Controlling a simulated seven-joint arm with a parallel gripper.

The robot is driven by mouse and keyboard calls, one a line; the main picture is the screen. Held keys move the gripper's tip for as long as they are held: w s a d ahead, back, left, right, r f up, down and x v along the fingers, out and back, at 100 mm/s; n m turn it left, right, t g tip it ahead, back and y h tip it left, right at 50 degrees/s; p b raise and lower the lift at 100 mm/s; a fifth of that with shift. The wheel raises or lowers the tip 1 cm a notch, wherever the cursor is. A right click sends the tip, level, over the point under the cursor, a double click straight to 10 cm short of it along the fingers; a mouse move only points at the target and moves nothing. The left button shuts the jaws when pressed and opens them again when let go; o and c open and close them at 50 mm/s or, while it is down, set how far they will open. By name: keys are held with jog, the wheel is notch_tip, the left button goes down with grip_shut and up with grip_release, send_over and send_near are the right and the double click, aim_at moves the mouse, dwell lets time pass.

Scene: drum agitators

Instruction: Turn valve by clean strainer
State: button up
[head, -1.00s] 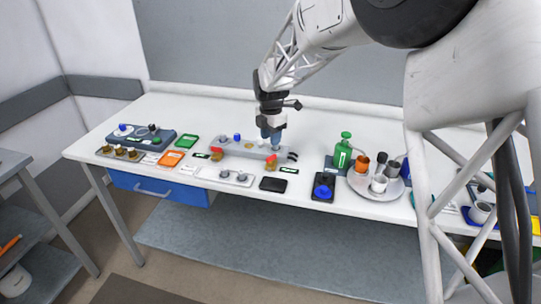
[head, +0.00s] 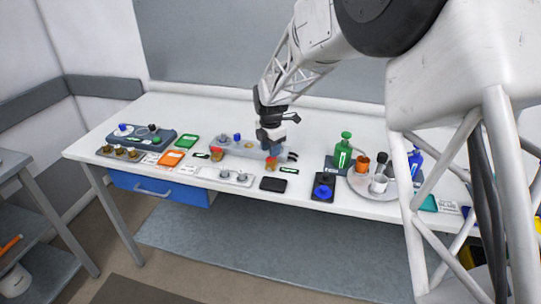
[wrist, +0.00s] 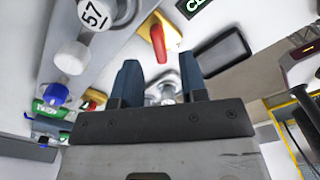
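A valve with a red handle on a brass-yellow body (head: 271,163) sits at the right end of the grey pipe fixture (head: 236,148). A dark label (head: 289,170) lies beside it. In the wrist view, the red handle (wrist: 158,44) shows just beyond my fingertips, near a label reading "CL" (wrist: 190,6), its rest cut off. A second red and yellow valve (head: 216,153) stands at the fixture's left end. My gripper (head: 272,151) points down just above and behind the right valve. Its blue-grey fingers (wrist: 158,68) are apart with nothing held; contact with the valve is not visible.
A black pad (head: 273,184) and a plate with grey knobs (head: 224,176) lie in front of the fixture. A green bottle (head: 344,150) and a round tray (head: 357,187) with cups stand to the right. The back of the table is clear.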

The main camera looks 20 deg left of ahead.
jog(key=shift+f, duration=1.55)
grip_shut()
